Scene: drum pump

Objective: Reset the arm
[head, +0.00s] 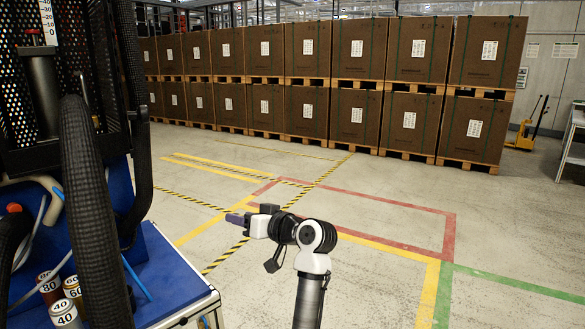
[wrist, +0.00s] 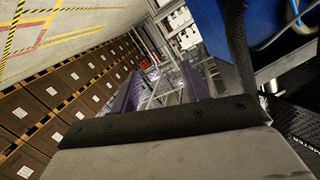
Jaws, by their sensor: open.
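My arm rises at the lower middle of the head view and bends left at its elbow. My gripper (head: 236,217) points left, held in the air over the open floor and to the right of the blue cart (head: 172,277). In the wrist view, the two purple-grey fingers (wrist: 156,98) stand well apart with nothing between them. My gripper is open and touches nothing that I can see.
The cart at left carries a thick black hose (head: 88,200) and numbered cylinders (head: 64,314). Stacked brown boxes (head: 361,50) on pallets line the back. A yellow pallet truck (head: 524,133) and a shelf (head: 570,140) stand at right. The taped floor between is clear.

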